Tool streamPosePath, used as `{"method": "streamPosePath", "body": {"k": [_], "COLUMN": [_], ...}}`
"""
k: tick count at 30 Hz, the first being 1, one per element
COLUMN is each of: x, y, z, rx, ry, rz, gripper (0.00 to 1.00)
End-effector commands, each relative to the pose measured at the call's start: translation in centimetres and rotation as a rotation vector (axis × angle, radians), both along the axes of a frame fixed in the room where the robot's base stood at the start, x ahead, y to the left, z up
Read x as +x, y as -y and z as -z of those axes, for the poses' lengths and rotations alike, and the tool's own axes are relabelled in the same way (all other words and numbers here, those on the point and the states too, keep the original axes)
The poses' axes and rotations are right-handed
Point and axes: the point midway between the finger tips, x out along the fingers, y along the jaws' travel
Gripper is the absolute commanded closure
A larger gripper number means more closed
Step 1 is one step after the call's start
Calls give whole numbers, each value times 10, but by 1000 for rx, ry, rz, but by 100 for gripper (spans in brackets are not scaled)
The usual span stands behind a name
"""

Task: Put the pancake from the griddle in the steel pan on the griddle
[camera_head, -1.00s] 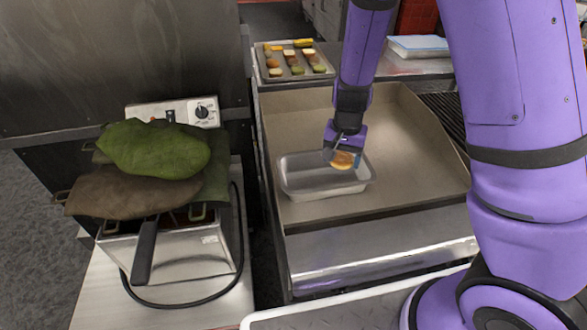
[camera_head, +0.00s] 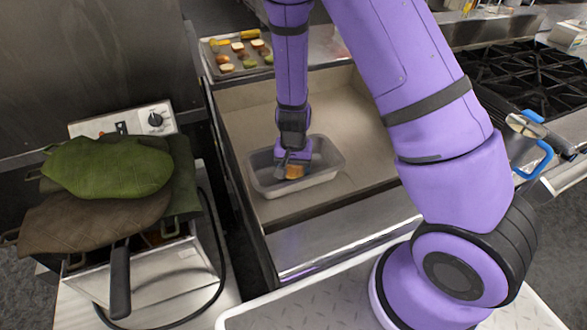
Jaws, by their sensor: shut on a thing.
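The steel pan (camera_head: 325,180) is a rectangular open pan standing on the griddle (camera_head: 345,112), towards its front left. My gripper (camera_head: 289,169) points down inside the pan's outline. It is shut on the small golden-brown pancake (camera_head: 294,172), which is held at or just below the height of the pan's rim. I cannot tell whether the pancake touches the pan's floor. The gripper hides part of the pancake and of the pan's back wall.
A tray of vegetable pieces (camera_head: 241,71) stands behind the griddle. At the left is a fryer (camera_head: 165,275) with green and brown cloths (camera_head: 108,168) on top. A stove (camera_head: 525,75) and a pot (camera_head: 517,142) with blue handles are at the right. The griddle's right side is bare.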

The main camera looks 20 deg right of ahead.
Motion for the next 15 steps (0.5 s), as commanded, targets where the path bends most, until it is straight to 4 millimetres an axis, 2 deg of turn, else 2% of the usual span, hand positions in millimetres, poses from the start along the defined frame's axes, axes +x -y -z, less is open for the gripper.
{"method": "streamPosePath", "body": {"k": [13,14,15], "x": [0,0,0], "y": [0,0,0], "z": [7,7,7], "rx": [0,0,0], "ry": [0,1,1], "rz": [0,-1,-1], "gripper": [56,25,15]}}
